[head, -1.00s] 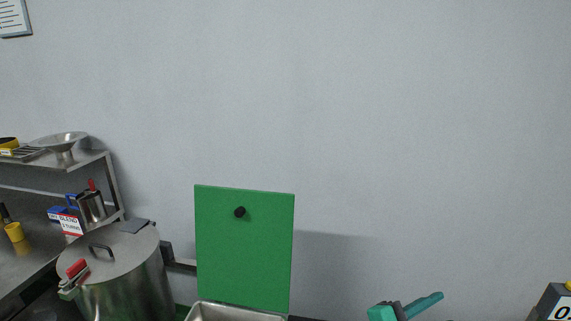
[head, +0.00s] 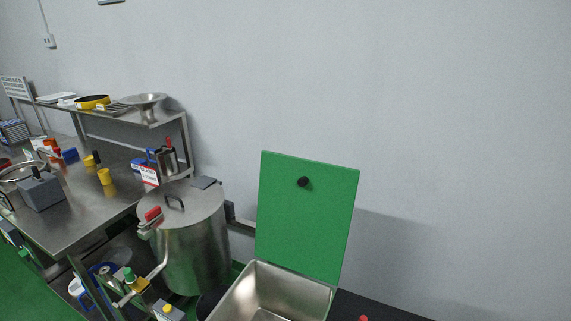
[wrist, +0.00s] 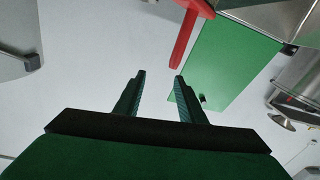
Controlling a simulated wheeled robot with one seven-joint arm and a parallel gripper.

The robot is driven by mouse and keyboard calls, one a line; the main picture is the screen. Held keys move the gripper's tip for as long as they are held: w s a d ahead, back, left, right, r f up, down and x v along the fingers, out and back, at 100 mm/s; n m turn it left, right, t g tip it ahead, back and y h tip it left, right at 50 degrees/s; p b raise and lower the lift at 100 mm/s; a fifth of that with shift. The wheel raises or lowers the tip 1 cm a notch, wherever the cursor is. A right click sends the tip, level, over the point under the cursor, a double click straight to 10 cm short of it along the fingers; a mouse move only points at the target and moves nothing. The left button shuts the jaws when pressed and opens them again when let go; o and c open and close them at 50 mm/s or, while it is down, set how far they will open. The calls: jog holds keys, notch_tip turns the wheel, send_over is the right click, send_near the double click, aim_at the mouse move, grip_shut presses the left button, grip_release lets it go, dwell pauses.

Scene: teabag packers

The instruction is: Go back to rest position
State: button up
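My gripper (wrist: 160,78) shows in the wrist view with its two dark fingers apart and nothing between them. A red bar-shaped thing (wrist: 185,38) lies just beyond the right fingertip in that view; I cannot tell whether it touches. My gripper does not show in the head view now.
A green panel (head: 307,225) stands upright behind an open steel basin (head: 285,288). Left of it is a large lidded steel pot (head: 190,245). A steel table (head: 85,215) with a raised shelf (head: 130,113) stands farther left. The wall area at right is clear.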

jog(key=s+a+f+n+y, duration=0.1)
jog(key=s+a+f, duration=0.1)
jog(key=s+a, duration=0.1)
jog(key=s+a+f+n+y, duration=0.1)
jog(key=s+a+f+y, duration=0.1)
jog(key=s+a+f, duration=0.1)
jog(key=s+a+f+n+y, duration=0.1)
jog(key=s+a+f+y, duration=0.1)
jog(key=s+a+f, duration=0.1)
jog(key=shift+s+a, duration=0.9)
jog(key=shift+s, duration=0.1)
jog(key=s+a+g+y, duration=0.1)
jog(key=s+a, duration=0.7)
jog(key=s, duration=0.4)
jog(key=shift+s+f+y, duration=0.15)
jog(key=shift+f+y, duration=0.1)
jog(key=shift+y, duration=0.15)
jog(key=shift+c, duration=0.2)
